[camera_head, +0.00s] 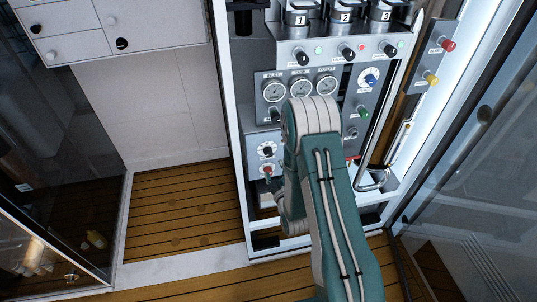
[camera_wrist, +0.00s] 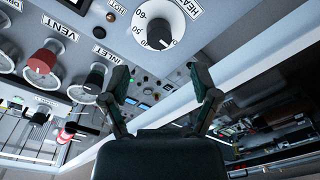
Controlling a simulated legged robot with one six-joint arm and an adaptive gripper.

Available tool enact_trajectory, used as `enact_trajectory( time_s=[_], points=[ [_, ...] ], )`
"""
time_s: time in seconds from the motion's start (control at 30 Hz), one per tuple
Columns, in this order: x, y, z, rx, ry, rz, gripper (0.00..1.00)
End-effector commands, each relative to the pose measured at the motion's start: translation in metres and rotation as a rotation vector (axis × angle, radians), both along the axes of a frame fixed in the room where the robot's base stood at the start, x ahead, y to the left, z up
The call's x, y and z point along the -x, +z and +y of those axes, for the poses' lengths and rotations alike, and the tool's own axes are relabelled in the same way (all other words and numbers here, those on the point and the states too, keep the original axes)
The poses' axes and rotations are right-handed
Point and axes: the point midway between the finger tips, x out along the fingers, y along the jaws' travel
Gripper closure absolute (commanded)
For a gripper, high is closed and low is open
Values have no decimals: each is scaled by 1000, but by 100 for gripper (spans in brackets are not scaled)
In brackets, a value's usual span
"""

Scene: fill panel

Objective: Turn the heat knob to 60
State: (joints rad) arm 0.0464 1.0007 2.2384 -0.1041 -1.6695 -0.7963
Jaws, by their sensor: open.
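In the wrist view the heat knob (camera_wrist: 160,28) is a white dial with a dark grip at its middle. It sits on the grey panel at the top of the picture, cut by the frame edge, beside a label reading HEAT. Numbers ring the dial, with 60 on its left side; the exact pointer setting is hard to read. My gripper (camera_wrist: 160,84) is open and empty, its two fingers apart below the knob and not touching it. In the head view my arm hides the gripper.
A red vent knob (camera_wrist: 42,62) and an inlet knob (camera_wrist: 88,82) stand left of the fingers. In the head view, gauges (camera_head: 300,87), a blue knob (camera_head: 371,79) and a green knob (camera_head: 362,111) surround my arm. A metal handle (camera_head: 398,143) stands right.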

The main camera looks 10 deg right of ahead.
Motion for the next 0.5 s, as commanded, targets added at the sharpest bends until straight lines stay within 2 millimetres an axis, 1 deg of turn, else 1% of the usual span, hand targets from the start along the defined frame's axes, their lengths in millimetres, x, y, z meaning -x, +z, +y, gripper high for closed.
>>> enact_trajectory(
  time_s=[0.03,0.1,0.3,0.4,0.5],
  points=[
    [-11,0,1,0,1,-2,22],
    [-24,1,2,-1,1,-2,22],
    [-56,0,3,-1,0,-1,22],
    [-66,0,4,-2,0,0,22],
    [-71,0,4,-2,0,0,22]
  ],
)
